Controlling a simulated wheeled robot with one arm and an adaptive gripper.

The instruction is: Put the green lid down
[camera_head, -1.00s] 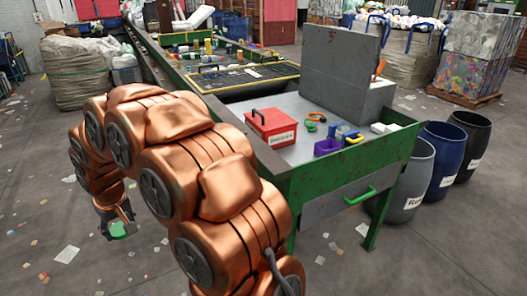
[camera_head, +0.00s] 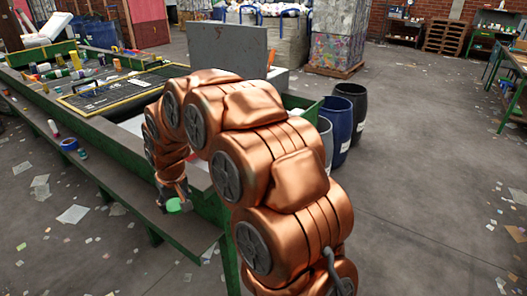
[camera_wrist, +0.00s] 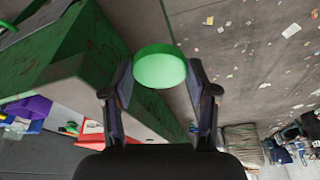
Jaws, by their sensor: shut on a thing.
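The green lid (camera_head: 174,206) is a small round disc. It is held at the end of my arm, low in front of the green side of the sorting belt. In the wrist view the lid (camera_wrist: 160,67) sits between my two fingertips, and my gripper (camera_wrist: 160,80) is shut on it. My gripper (camera_head: 171,196) also shows in the head view, partly hidden by my copper arm. I cannot tell whether the lid touches anything below it.
A green ledge (camera_head: 128,207) runs along the belt side, with a blue roll (camera_head: 69,144) on it. In the wrist view a purple bin (camera_wrist: 32,108) and a red box (camera_wrist: 92,132) show. A blue barrel (camera_head: 337,122) stands behind.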

